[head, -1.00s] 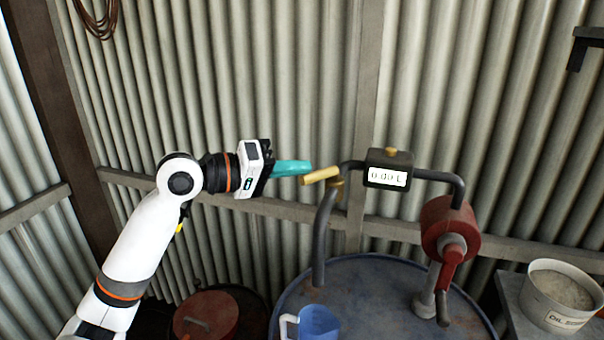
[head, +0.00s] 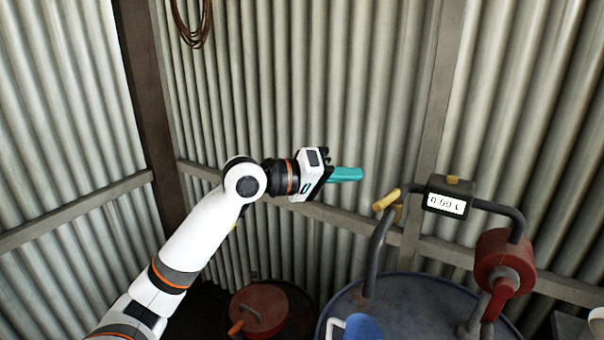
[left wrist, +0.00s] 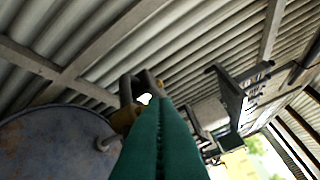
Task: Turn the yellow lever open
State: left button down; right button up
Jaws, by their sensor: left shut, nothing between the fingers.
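The yellow lever (head: 387,199) sits at the top of a grey bent pipe (head: 377,250) in the head view. It slants, its right end higher than its left. My left gripper (head: 360,174) is shut and empty, its teal fingers pointing right. In the head view the fingertips are up and to the left of the lever, with a gap between them. In the left wrist view the shut teal fingers (left wrist: 160,140) fill the lower middle and partly hide a yellow-brown part (left wrist: 124,118) by the pipe. My right gripper is in neither view.
The pipe joins a dark meter box (head: 449,196) and a red pump (head: 505,262) above a blue drum (head: 420,295). A blue jug (head: 363,328) stands by the drum's near side. A red lid (head: 262,308) is lower left. Corrugated walls stand behind.

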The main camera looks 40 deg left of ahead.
pick_arm(q)
jog(key=s+a+b, duration=0.2)
jog(key=s+b, duration=0.2)
jog(key=s, duration=0.4)
jog(key=shift+s+r, duration=0.15)
jog(key=shift+r, duration=0.1)
jog(key=shift+d, duration=0.1)
